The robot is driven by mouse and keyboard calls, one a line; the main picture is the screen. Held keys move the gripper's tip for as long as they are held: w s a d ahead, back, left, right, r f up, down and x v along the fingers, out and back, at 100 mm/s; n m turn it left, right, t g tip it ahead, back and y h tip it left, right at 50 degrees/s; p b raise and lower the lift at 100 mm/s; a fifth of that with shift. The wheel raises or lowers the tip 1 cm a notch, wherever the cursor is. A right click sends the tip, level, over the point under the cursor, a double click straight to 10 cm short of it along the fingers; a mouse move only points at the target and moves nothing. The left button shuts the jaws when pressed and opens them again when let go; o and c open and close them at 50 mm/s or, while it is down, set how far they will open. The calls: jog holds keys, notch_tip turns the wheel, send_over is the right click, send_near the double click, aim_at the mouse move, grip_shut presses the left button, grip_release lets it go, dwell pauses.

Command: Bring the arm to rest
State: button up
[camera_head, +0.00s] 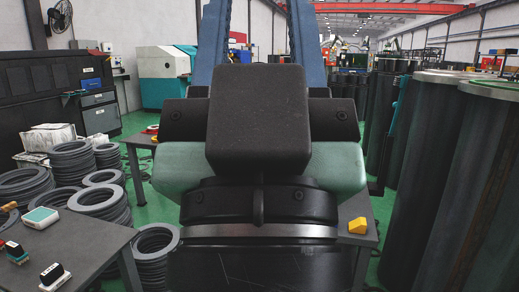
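My own arm fills the middle of the head view, close to the camera. Its black and pale green parts rise from the bottom edge to about a quarter of the way down the picture. No gripper fingers show, so I cannot see my gripper or whether it holds anything. The arm hides much of the floor and the table behind it.
A dark table (75,252) at lower left bears small boxes. Stacks of grey rings (98,206) stand behind it. A table part (354,212) with a yellow block (358,226) shows right of my arm. Tall dark cylinders (425,180) line the right. Green floor (152,212) shows at left.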

notch_tip(320, 180, up, 28)
jog(key=p, duration=2.6)
jog(key=shift+r, duration=0.15)
